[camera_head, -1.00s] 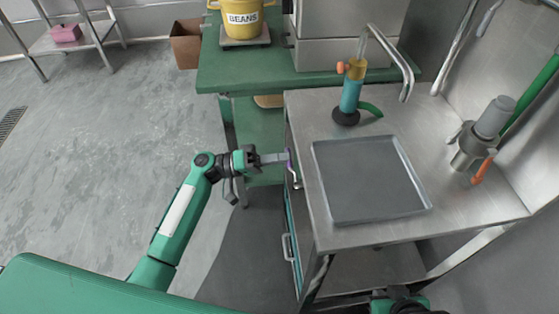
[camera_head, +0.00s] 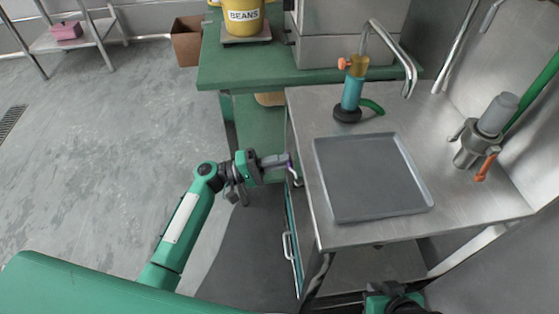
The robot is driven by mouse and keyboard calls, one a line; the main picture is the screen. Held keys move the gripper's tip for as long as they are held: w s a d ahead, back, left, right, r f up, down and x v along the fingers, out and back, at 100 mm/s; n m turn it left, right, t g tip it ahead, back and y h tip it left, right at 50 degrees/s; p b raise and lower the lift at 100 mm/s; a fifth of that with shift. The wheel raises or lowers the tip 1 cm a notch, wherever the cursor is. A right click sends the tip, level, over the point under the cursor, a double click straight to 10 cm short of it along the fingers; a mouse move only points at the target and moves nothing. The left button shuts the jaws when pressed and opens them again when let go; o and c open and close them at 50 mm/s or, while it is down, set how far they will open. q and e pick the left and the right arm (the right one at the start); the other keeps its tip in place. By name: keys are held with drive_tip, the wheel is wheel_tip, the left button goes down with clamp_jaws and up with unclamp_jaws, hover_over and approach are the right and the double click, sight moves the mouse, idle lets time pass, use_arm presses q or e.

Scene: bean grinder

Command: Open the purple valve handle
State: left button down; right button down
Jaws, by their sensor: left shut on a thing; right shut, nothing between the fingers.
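The purple valve handle (camera_head: 291,164) is a small purple piece at the left side of the steel counter, beside a curved metal pipe (camera_head: 297,179). My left gripper (camera_head: 287,160) reaches it from the left and is shut on it; the fingers hide most of the handle. My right gripper (camera_head: 396,304) is at the bottom edge, in front of the counter and away from the valve. It is shut with nothing in it, and its fingertips are hard to make out.
The steel counter (camera_head: 300,125) carries a grey tray (camera_head: 368,175), a teal device (camera_head: 351,95) with an orange knob, and a metal grinder-like device (camera_head: 480,140) at right. A green table (camera_head: 225,70) behind holds a yellow BEANS pot (camera_head: 243,15).

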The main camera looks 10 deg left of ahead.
use_arm(q)
drive_tip(key=c, duration=1.7)
unclamp_jaws()
drive_tip(key=shift+f, duration=0.1)
drive_tip(key=shift+a, duration=0.1)
